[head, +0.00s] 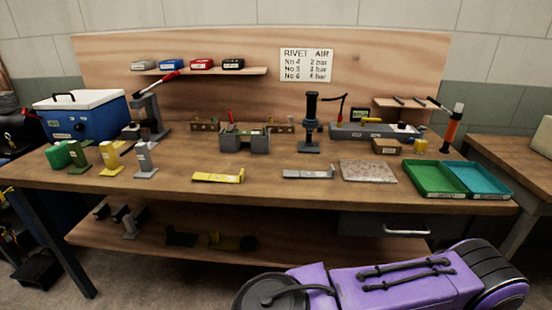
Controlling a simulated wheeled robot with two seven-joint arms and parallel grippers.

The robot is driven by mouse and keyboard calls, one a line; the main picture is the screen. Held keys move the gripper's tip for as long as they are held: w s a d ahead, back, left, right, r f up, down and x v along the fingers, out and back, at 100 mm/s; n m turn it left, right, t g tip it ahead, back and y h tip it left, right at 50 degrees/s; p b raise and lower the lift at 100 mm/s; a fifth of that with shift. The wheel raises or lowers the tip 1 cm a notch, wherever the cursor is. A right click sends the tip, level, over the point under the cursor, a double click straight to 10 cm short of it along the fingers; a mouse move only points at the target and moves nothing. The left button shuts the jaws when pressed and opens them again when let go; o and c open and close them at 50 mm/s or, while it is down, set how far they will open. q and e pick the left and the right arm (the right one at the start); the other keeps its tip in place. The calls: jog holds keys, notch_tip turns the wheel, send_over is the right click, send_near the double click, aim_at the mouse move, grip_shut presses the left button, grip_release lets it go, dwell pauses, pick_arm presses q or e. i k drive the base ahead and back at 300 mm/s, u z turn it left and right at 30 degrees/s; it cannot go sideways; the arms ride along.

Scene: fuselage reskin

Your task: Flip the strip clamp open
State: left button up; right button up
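A dark grey bench fixture (245,142) stands at the middle of the workbench, with a small red lever (229,117) standing up at its left. A long grey fixture (362,132) lies at the back right, with small dark and yellow parts on top. No label marks either as the strip clamp, so I cannot tell which carries it. Whether a clamp is open or shut is too small to tell. Neither of my grippers is in view.
A yellow bracket (218,176), a grey bracket (308,173) and a speckled plate (368,172) lie along the front. A green tray (435,192) and teal tray (484,194) sit front right. A black press (310,145) stands behind. The front middle has bare wood.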

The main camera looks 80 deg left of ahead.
aim_at(229, 129)
jog(key=u, duration=1.3)
jog(key=k, duration=0.1)
jog(key=u, duration=1.4)
